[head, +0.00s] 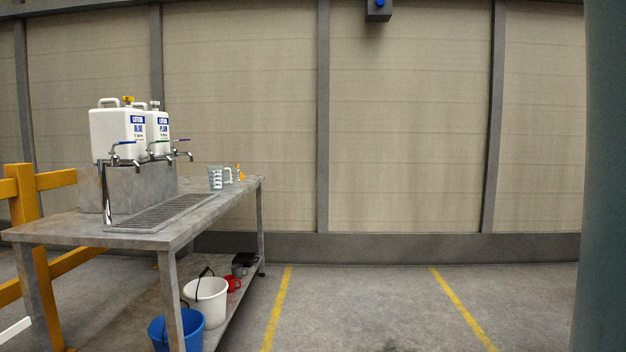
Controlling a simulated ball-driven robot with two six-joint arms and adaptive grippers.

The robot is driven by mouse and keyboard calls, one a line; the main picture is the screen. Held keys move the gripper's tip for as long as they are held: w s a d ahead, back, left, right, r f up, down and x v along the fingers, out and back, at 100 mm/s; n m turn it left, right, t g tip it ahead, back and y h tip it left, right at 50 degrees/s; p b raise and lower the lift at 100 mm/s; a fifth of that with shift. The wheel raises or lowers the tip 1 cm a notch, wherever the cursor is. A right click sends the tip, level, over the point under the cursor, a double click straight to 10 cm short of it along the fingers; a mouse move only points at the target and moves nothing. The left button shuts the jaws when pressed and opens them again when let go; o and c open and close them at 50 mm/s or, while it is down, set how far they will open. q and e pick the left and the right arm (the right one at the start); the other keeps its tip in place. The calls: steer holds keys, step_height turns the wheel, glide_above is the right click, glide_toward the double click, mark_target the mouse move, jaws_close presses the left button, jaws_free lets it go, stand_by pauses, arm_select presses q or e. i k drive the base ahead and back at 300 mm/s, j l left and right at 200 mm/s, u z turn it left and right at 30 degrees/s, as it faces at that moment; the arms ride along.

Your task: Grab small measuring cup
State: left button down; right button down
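A clear measuring cup (216,178) with dark markings stands upright on the far part of the metal table (190,229), right of the dispensers. A pale handle shows at its right side; I cannot tell whether it belongs to this cup or to a second one behind it. A small orange item (239,173) stands just right of it, too small to make out. Neither of my grippers is in view.
Two white lotion containers (117,135) with taps stand on a raised block, above a drain grate (160,213). A white bucket (207,302) and a blue bucket (183,331) sit below. A yellow rail (24,205) is left. Floor right of the table is clear.

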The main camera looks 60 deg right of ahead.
mark_target(226, 178)
steer(key=z, duration=1.3)
steer(key=i, duration=0.2)
steer(key=i+l+z, duration=0.25)
steer(key=i, duration=0.7)
steer(key=i+z, duration=0.25)
steer(key=i, duration=0.7)
steer(key=i+l+u, duration=0.1)
steer(key=i+u, duration=0.15)
steer(key=i, duration=0.15)
steer(key=i+l+u, duration=0.25)
steer(key=i, duration=0.15)
steer(key=i+l+u, duration=0.25)
steer(key=i, duration=0.15)
steer(key=j, duration=0.1)
